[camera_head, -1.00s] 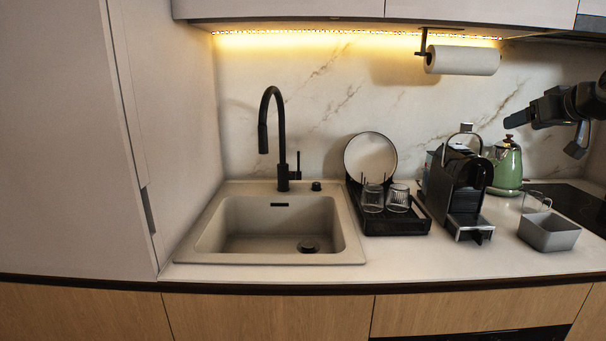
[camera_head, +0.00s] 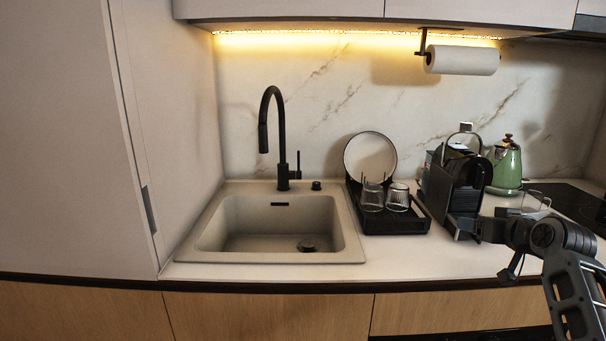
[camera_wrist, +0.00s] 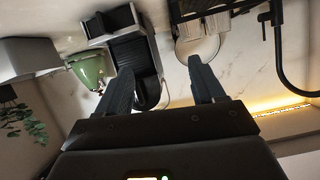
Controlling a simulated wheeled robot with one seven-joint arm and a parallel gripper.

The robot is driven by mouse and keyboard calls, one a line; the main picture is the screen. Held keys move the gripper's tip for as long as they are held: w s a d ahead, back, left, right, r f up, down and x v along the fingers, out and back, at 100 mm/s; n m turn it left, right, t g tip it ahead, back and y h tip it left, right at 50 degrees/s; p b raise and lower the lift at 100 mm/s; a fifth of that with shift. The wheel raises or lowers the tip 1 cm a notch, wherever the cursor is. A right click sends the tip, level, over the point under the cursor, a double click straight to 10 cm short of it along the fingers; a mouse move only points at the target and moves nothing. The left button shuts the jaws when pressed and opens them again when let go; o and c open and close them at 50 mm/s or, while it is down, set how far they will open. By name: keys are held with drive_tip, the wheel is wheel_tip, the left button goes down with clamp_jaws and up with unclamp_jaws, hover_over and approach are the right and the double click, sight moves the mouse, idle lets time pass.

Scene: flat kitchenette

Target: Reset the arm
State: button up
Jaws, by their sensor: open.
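My gripper (camera_head: 462,227) is at the right of the head view, over the counter, in front of the black coffee machine (camera_head: 447,188). It points left and overlaps the machine's lower front in the picture; I cannot tell the gap between them. In the wrist view my gripper (camera_wrist: 160,66) has its two dark fingers spread well apart with nothing held between them. That view is upside down. The coffee machine (camera_wrist: 133,60) shows beyond the left finger, and the white plate (camera_wrist: 197,48) beyond the right one.
A dish rack (camera_head: 392,222) with two glasses stands left of the machine. A green kettle (camera_head: 507,166) and a glass mug (camera_head: 534,200) are behind my arm. A grey box (camera_wrist: 28,58) shows in the wrist view. The sink (camera_head: 280,225) with its black faucet (camera_head: 281,140) is empty.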

drive_tip(key=s+a+f+m, duration=0.1)
drive_tip(key=s+a+f, duration=0.3)
drive_tip(key=s+f, duration=0.3)
drive_tip(key=s+a+f, duration=0.5)
drive_tip(key=s+f, duration=0.1)
drive_tip(key=f, duration=0.2)
drive_tip(key=s+a+f+h, duration=0.1)
drive_tip(key=s+a+f, duration=0.2)
drive_tip(key=s, duration=0.6)
drive_tip(key=s+a+f, duration=0.2)
drive_tip(key=s+a, duration=0.1)
drive_tip(key=s, duration=0.6)
drive_tip(key=s+a+r, duration=0.2)
drive_tip(key=s+a, duration=0.1)
drive_tip(key=s, duration=1.3)
drive_tip(key=s+a+r+n+t, duration=0.1)
drive_tip(key=s+r+n, duration=0.1)
drive_tip(key=s+r, duration=0.9)
drive_tip(key=s, duration=0.3)
drive_tip(key=shift+s+r+y, duration=0.2)
drive_tip(key=shift+r+y, duration=0.2)
